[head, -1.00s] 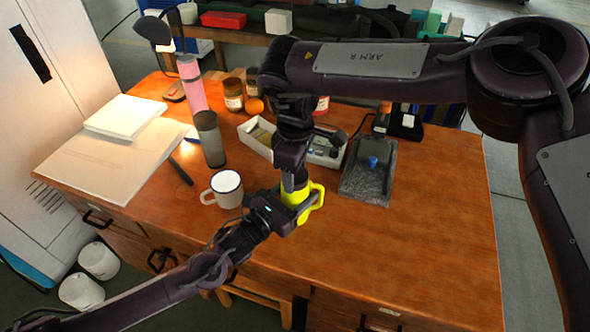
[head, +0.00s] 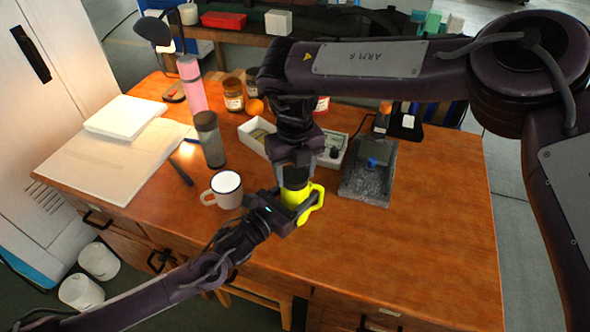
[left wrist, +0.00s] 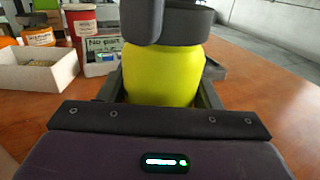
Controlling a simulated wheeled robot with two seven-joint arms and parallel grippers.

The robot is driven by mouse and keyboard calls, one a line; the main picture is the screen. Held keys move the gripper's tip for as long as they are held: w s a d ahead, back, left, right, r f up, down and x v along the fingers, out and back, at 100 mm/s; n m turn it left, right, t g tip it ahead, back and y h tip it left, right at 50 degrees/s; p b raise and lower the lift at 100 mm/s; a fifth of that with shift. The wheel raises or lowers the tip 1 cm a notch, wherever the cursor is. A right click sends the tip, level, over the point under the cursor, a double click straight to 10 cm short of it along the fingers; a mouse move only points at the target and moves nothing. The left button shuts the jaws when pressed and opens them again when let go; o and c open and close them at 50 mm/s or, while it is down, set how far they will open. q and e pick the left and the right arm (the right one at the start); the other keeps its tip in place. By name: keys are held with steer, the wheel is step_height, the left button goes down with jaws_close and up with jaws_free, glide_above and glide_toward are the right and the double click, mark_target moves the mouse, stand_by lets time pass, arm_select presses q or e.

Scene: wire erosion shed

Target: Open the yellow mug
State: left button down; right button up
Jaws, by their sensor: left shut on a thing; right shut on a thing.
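The yellow mug (head: 301,196) stands upright near the front middle of the desk, its handle to the right in the head view. My left gripper (head: 287,211) is shut around its body from the front left; the yellow body (left wrist: 162,75) shows between the fingers in the left wrist view. My right gripper (head: 295,170) points down from above, shut on the mug's dark grey lid (left wrist: 186,27) at the mug's top. Its fingers hide part of the lid. I cannot tell whether the lid is apart from the rim.
A white mug (head: 226,190) stands close left of the left gripper. A grey tumbler (head: 210,140), a white tray (head: 252,139) and a dark stone-like tray (head: 367,185) stand behind. The desk's front right is clear.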

steer(key=n, duration=1)
steer(key=shift+r, duration=0.1)
steer(key=n, duration=0.8)
steer(key=shift+n, duration=0.4)
steer(key=shift+r, duration=0.15)
steer(key=shift+r, duration=0.95)
